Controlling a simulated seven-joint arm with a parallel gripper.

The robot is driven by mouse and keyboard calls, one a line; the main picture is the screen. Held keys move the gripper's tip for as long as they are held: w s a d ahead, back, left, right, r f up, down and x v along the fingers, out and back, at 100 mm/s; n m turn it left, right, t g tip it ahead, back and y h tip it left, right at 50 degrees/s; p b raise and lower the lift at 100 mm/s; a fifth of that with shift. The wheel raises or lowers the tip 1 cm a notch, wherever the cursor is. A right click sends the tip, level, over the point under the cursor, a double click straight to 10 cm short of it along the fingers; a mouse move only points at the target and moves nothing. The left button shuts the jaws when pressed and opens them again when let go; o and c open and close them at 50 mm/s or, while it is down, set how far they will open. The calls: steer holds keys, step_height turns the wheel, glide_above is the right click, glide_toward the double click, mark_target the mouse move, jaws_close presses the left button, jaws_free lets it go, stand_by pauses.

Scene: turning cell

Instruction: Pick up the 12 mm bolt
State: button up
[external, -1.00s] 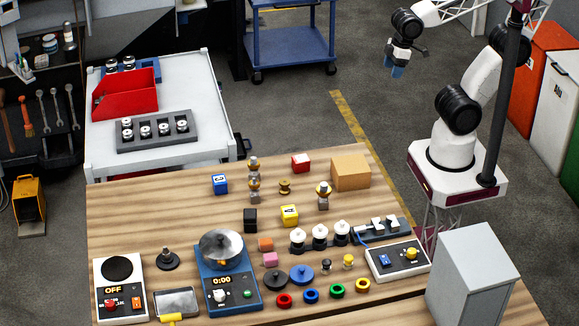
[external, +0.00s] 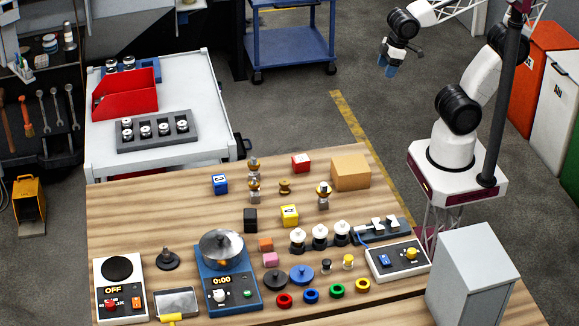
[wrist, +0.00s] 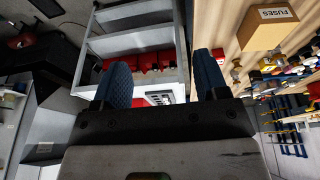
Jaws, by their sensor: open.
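I cannot make out a 12 mm bolt for certain. Small brass-and-grey pieces stand at the back of the wooden table, including one at the right (external: 323,190) and a brass spool-like one (external: 285,187). A small black-topped piece (external: 326,265) and a yellow-topped piece (external: 348,262) stand near the front. My gripper (external: 390,70) is raised well away from the table, at the upper right over the floor. Its blue fingers are apart and empty in the wrist view (wrist: 166,80).
The table (external: 130,215) carries a pot (external: 221,247) on a blue scale-like device, cubes, coloured rings and white-knobbed fixtures. A cardboard box (external: 350,173) stands at its back right, a grey cabinet (external: 472,275) at front right. A white cart (external: 205,90) is behind left.

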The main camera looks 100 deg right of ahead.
steer(key=w+a+r+n+t, duration=0.1)
steer(key=w+a+t, duration=0.2)
steer(key=w, duration=1.3)
steer(key=w+a+n+t, duration=0.2)
steer(key=w+a+t, duration=0.1)
steer(key=w, duration=1.2)
steer(key=w+a+f+n+y, duration=0.2)
steer(key=w+a+f+y, duration=0.2)
steer(key=w+a, duration=0.5)
steer(key=w+a+f+n+y, duration=0.3)
steer(key=w+a+f+y, duration=0.2)
steer(key=w+a, duration=0.5)
steer(key=shift+f+n+t+y, duration=0.3)
steer(key=shift+t, duration=0.1)
steer(key=shift+s+a+f, duration=0.1)
steer(key=shift+f, duration=2.8)
